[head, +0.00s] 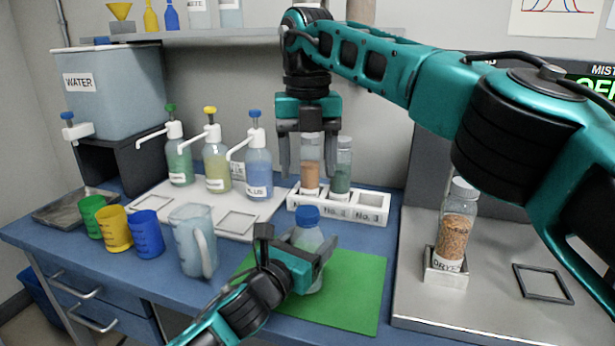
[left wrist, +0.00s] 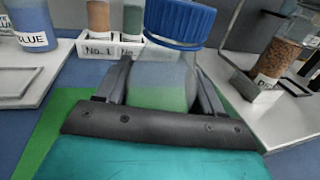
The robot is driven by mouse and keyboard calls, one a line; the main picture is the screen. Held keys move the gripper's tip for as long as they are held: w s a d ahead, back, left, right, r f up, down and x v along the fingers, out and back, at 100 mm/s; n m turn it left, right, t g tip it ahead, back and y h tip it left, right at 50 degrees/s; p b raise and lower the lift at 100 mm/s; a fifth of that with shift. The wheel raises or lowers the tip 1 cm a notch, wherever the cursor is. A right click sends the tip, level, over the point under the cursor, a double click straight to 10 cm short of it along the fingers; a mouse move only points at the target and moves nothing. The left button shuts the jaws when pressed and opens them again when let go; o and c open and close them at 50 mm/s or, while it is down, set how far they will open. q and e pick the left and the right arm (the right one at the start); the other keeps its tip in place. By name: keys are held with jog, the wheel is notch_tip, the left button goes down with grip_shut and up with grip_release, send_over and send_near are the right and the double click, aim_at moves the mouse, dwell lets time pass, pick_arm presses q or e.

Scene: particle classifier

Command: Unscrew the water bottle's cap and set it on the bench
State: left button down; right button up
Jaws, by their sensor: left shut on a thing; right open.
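The water bottle (head: 307,237) stands upright on a green mat (head: 356,290) on the blue bench (head: 170,270). Its blue cap (head: 308,215) is on its top; the cap is large in the left wrist view (left wrist: 181,20). My left gripper (head: 303,262) is shut on the bottle's clear body (left wrist: 160,82), below the cap, with one finger on each side. My right gripper (head: 309,160) points down, open, above and behind the bottle, in front of the vial rack. It is apart from the cap, with no thing visibly held.
A white rack (head: 338,210) with two vials stands behind the mat. A clear jug (head: 193,240) and coloured cups (head: 115,230) stand at left, pump bottles (head: 215,165) behind them. A jar of brown grains (head: 457,225) stands at right. Bare green mat lies right of the bottle.

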aim_at(307, 210)
jog(key=m, duration=0.5)
jog(key=shift+m, duration=0.4)
jog(key=m, duration=1)
jog(key=shift+m, duration=0.3)
jog(key=m, duration=0.6)
jog(key=shift+f, duration=4)
jog(key=shift+c, duration=0.4)
